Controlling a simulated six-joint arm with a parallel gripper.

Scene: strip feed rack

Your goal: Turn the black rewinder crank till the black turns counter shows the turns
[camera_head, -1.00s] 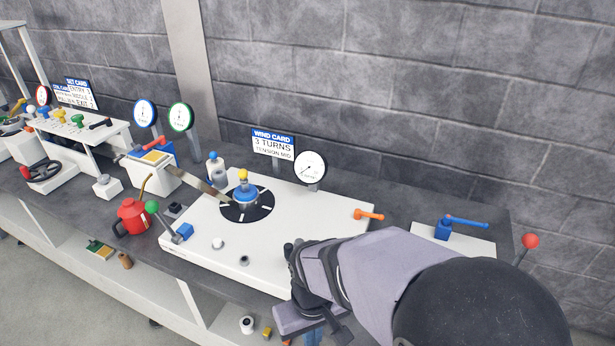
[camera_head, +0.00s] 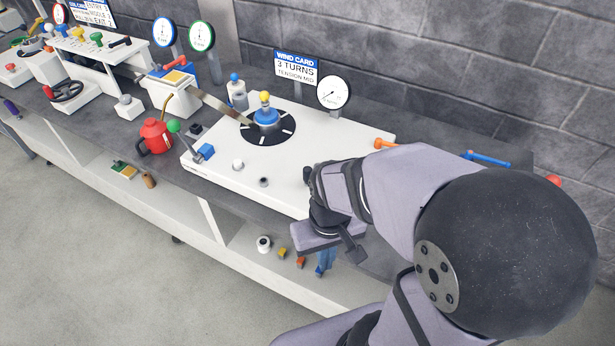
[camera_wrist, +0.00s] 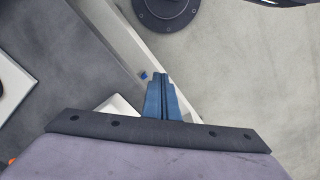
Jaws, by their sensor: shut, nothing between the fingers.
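The white rewinder deck (camera_head: 215,172) carries a black disc (camera_head: 283,137) with white marks, a blue hub (camera_head: 266,117) and a yellow knob (camera_head: 265,96). I cannot pick out a black crank or a black turns counter for certain; my arm covers the deck's right front part. The wind card (camera_head: 296,68) reads 3 TURNS, TENSION MID. My gripper (camera_head: 325,264) hangs off the deck's front edge, pointing down, with blue fingers. In the wrist view the fingers (camera_wrist: 161,82) are together and empty, over the bench edge and floor.
A white dial (camera_head: 333,92) stands behind the deck. A green-knobbed lever (camera_head: 174,127) and a red can (camera_head: 155,137) are at the left. An orange handle (camera_head: 384,143) is at the right, partly behind my arm. Small parts lie on the lower shelf (camera_head: 240,243).

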